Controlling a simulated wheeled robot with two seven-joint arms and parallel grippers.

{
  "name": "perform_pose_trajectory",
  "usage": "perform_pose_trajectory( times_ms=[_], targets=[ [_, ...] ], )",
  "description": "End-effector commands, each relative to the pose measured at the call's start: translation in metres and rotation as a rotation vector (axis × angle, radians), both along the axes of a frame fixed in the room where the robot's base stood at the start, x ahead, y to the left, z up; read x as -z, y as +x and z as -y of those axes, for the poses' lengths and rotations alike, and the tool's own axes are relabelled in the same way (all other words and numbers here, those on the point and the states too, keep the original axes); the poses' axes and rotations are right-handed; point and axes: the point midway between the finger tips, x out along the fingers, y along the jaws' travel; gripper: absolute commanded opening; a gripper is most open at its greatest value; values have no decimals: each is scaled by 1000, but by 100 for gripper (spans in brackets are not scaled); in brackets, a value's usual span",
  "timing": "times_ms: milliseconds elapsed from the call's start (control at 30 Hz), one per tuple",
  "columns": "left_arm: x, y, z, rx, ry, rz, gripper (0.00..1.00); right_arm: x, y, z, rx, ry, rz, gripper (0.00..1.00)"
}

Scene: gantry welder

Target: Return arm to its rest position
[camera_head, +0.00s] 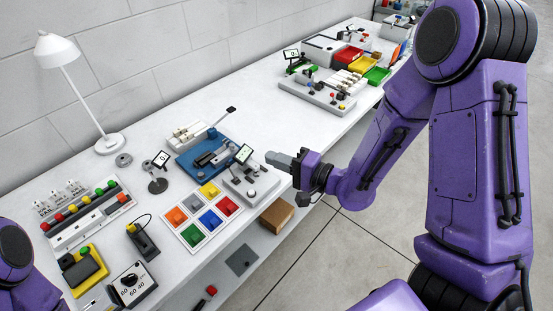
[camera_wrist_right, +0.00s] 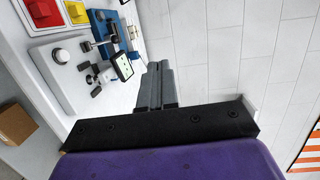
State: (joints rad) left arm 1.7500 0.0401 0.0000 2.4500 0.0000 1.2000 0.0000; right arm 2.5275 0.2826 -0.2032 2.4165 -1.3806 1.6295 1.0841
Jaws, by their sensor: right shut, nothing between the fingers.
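My right gripper (camera_head: 281,160) is at the front edge of the white bench in the head view, beside the grey fixture (camera_head: 246,187) with a small tilted screen (camera_head: 243,154). In the right wrist view its two grey fingers (camera_wrist_right: 158,85) lie together with nothing between them. The same screen (camera_wrist_right: 122,67) shows left of the fingers, apart from them in that picture. My right arm is bent, purple, and reaches in from the right. At the lower left of the head view a purple part of my left arm shows; its gripper is out of view.
The white bench (camera_head: 235,100) runs along a block wall. It holds a blue fixture (camera_head: 203,157), a panel of coloured squares (camera_head: 190,236), a lamp (camera_head: 72,70) and a far grey fixture (camera_head: 318,92). A cardboard box (camera_head: 277,216) sits below the edge. The floor (camera_head: 330,255) is clear.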

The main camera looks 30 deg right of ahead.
Motion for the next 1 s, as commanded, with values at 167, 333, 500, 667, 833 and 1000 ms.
perform_pose_trajectory(
  times_ms=[167, 333, 500, 667, 833, 1000],
  targets=[
    [0, 0, 0, 0, 0, 0, 43, 0, 0, -1, -2, 0, 0, 0],
    [0, 0, 0, 0, 0, 0, 43, 0, 1, -1, -2, 0, 0, 0],
    [0, 0, 0, 0, 0, 0, 43, 3, 2, 2, 3, -108, 48, 0],
    [6, 0, 0, 0, 0, 0, 43, 50, 13, 42, 197, -554, 40, 0],
    [25, 0, 0, 0, 0, 0, 43, 183, -47, 77, 221, -1019, -294, 0],
    [43, 0, 0, 0, 0, 0, 43, 287, -153, 92, 100, -1266, -654, 0]
  ],
)
